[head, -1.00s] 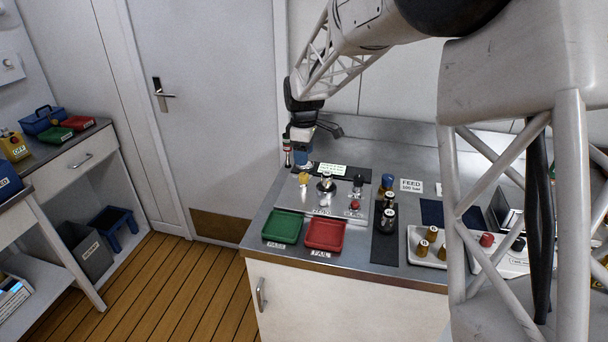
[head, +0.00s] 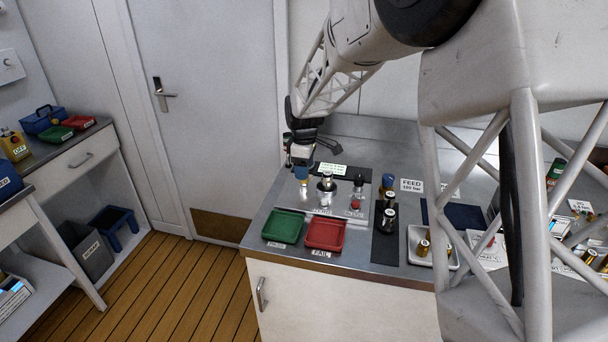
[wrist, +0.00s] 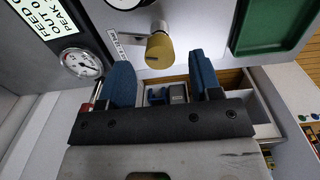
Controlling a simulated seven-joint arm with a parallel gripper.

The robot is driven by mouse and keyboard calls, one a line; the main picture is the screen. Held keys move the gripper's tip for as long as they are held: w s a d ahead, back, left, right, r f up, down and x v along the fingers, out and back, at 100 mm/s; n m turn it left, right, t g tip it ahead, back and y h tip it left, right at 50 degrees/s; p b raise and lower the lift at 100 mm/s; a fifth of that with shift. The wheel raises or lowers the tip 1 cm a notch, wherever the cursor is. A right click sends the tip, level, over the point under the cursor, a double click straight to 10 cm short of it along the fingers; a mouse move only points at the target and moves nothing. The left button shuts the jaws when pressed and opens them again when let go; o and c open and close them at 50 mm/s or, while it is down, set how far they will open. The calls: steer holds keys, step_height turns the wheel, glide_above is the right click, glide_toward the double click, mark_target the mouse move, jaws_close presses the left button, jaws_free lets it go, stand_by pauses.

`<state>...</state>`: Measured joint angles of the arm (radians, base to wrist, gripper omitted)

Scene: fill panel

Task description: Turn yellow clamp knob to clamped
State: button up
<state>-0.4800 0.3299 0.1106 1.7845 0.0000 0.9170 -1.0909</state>
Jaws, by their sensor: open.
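The yellow clamp knob (wrist: 159,50) shows in the wrist view just beyond the fingertips, near the middle of the gap. It stands out from a pale shaft on the panel. In the head view the yellow knob (head: 303,183) is mostly hidden under my gripper (head: 301,171), which is at the left part of the panel. In the wrist view my gripper (wrist: 163,72) has its two blue fingers spread wide with nothing between them. I cannot tell whether a finger touches the knob.
The panel carries a silver fitting (head: 327,184) and a red button (head: 355,202) to the right of the knob. A green tray (head: 284,227) and a red tray (head: 325,234) lie in front. A round gauge (wrist: 80,62) is at the left in the wrist view.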

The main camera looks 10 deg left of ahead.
steer(key=shift+f, duration=1.3)
steer(key=shift+c, duration=0.4)
steer(key=c, duration=0.9)
steer(key=shift+o, duration=0.2)
